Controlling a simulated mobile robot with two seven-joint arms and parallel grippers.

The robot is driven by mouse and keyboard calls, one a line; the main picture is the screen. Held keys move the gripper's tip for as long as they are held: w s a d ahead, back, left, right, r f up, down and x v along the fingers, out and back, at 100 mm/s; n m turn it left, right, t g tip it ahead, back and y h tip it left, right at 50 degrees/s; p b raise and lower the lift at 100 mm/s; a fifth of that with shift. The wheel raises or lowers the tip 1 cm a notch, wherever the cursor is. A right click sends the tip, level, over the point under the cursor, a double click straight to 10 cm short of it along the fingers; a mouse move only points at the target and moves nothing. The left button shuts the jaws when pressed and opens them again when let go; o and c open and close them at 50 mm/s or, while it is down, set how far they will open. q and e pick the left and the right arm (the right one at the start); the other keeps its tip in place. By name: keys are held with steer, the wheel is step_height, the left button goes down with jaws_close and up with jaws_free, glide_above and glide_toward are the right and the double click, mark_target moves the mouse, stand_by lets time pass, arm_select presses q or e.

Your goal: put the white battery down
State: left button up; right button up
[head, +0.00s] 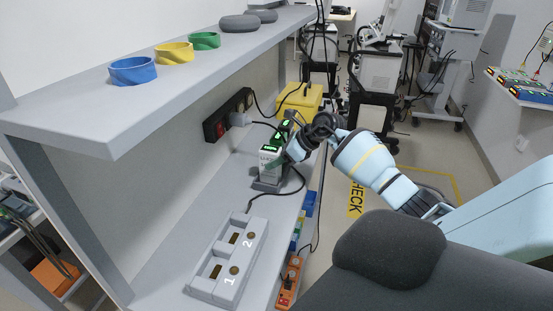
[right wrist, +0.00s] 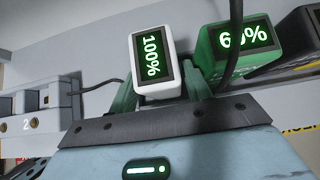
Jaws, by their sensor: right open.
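The white battery (head: 270,157) stands upright at the near end of a row of batteries on the lower shelf, over a grey base (head: 267,185). In the right wrist view the white battery (right wrist: 153,62) reads 100%. My right gripper (head: 287,158) is at the battery, with its green fingers (right wrist: 162,90) open on either side of it. Whether a finger touches it I cannot tell. The battery's lower end is hidden in the wrist view. My left gripper is not in view.
A green battery (right wrist: 245,48) stands close beside the white one, and a dark one (right wrist: 303,35) beyond. The upper shelf (head: 75,118) overhangs at left. Cables run close by.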

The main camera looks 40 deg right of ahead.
steer(key=v, duration=1.1)
steer(key=shift+s+d, duration=0.15)
steer(key=shift+s, duration=0.05)
steer(key=shift+r, duration=0.15)
